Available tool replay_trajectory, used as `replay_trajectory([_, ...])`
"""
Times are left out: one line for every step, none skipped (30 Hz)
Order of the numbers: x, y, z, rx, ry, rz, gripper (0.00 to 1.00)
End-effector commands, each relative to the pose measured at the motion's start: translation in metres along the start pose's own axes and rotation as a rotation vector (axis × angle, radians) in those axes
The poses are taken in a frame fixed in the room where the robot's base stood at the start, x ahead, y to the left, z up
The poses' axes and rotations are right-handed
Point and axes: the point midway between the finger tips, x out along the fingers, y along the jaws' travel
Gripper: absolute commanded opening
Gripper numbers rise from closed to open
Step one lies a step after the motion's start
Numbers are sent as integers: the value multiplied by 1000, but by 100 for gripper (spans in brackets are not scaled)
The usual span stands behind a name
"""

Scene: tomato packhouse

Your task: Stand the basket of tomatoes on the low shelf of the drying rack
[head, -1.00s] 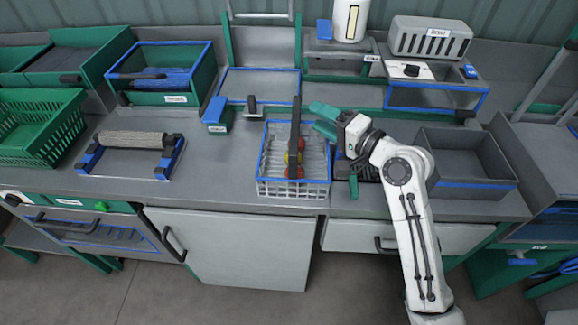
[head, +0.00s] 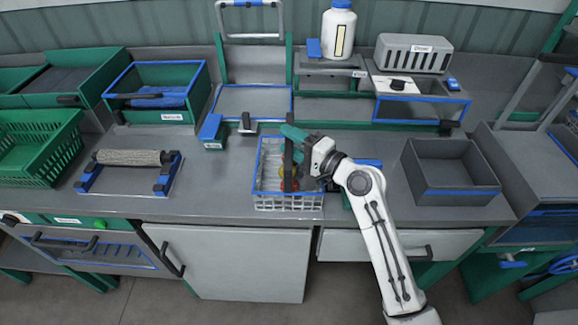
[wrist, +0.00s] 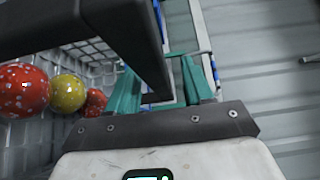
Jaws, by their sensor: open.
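The wire basket (head: 275,200) with a blue rim and tall dark handle (head: 288,160) stands on the grey counter. Red and yellow tomatoes lie inside; a red tomato (wrist: 22,90) and a yellow tomato (wrist: 67,93) show in the wrist view. My gripper (head: 290,148) is open at the basket's right side, by the handle. In the wrist view the dark handle bar (wrist: 128,48) reaches down toward the space between the green fingers; I cannot tell whether it is fully between them. A green-framed rack (head: 550,105) stands at the far right; I cannot tell whether it is the drying rack.
A grey open bin (head: 455,192) stands right of my arm. A blue block (head: 211,130) and a roller on a stand (head: 130,157) are left of the basket. A green crate (head: 62,165) is further left. A white bottle (head: 338,32) stands on the back shelf.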

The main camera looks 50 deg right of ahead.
Motion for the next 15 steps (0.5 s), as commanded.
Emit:
replay_trajectory([8,-2,0,2,0,-2,51])
replay_trajectory([12,-2,0,2,1,-2,51])
replay_trajectory([16,-1,0,3,1,-1,51])
replay_trajectory([19,-1,0,2,1,-1,51])
replay_trajectory([21,-1,0,2,1,-1,51])
replay_trajectory([23,0,0,2,2,-1,51])
replay_trajectory([24,0,0,2,2,0,51])
replay_trajectory([24,0,0,1,2,0,51])
replay_trajectory([24,1,0,1,2,0,51])
replay_trajectory([24,1,0,1,2,1,51])
replay_trajectory([24,1,0,1,2,1,51])
replay_trajectory([24,1,0,1,2,1,51])
replay_trajectory([24,1,0,1,2,1,51])
replay_trajectory([24,1,0,1,2,1,50])
replay_trajectory([24,1,0,1,2,0,46])
